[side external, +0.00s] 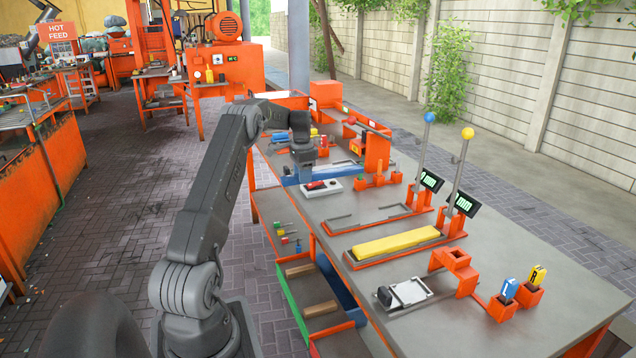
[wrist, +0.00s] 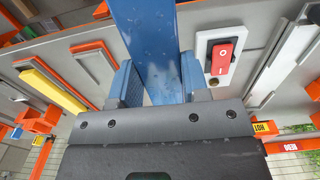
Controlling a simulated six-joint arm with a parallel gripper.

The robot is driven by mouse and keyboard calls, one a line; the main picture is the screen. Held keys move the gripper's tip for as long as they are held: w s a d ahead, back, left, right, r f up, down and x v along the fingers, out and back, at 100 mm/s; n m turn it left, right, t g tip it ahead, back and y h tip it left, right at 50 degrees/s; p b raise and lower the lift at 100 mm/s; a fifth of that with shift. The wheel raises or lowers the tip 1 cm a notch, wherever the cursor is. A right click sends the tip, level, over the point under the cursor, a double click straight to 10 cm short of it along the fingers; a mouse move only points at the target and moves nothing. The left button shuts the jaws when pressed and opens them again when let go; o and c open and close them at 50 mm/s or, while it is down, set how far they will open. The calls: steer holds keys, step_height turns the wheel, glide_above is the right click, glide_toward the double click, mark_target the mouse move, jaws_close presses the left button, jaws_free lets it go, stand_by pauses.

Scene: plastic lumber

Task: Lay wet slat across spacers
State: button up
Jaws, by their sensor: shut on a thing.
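My gripper (wrist: 157,72) is shut on a blue slat (wrist: 148,35), with one blue-padded finger on each side of it. The slat's surface shows pale specks like droplets, and it runs out of the top of the wrist view. In the side view my gripper (side external: 303,160) points down at the far part of the bench, and the blue slat (side external: 337,170) shows below and beside it. I cannot tell whether the slat touches the bench. I cannot make out with certainty which pieces are the spacers.
A box with a red switch (side external: 318,187) sits close in front of my gripper. A yellow bar (side external: 396,243) lies in a grey and orange tray on the bench (side external: 560,285). Two tall rods with blue (side external: 429,117) and yellow balls (side external: 467,133) stand at the right.

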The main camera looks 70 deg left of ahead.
steer(key=shift+s+a+r, duration=0.1)
steer(key=shift+s+r, duration=0.25)
steer(key=shift+s, duration=0.1)
steer(key=r, duration=0.5)
steer(key=shift+s+a+r, duration=0.1)
steer(key=shift+s+r, duration=0.1)
steer(key=shift+r, duration=0.05)
steer(key=s+d+m, duration=0.2)
steer(key=d+m, duration=0.7)
steer(key=m, duration=0.9)
glide_above(302, 270)
step_height(302, 270, down, 16)
steer(key=f, duration=0.1)
steer(key=shift+s+f, duration=0.1)
steer(key=shift+f, duration=0.1)
steer(key=shift+f, duration=4.2)
steer(key=shift+f, duration=0.65)
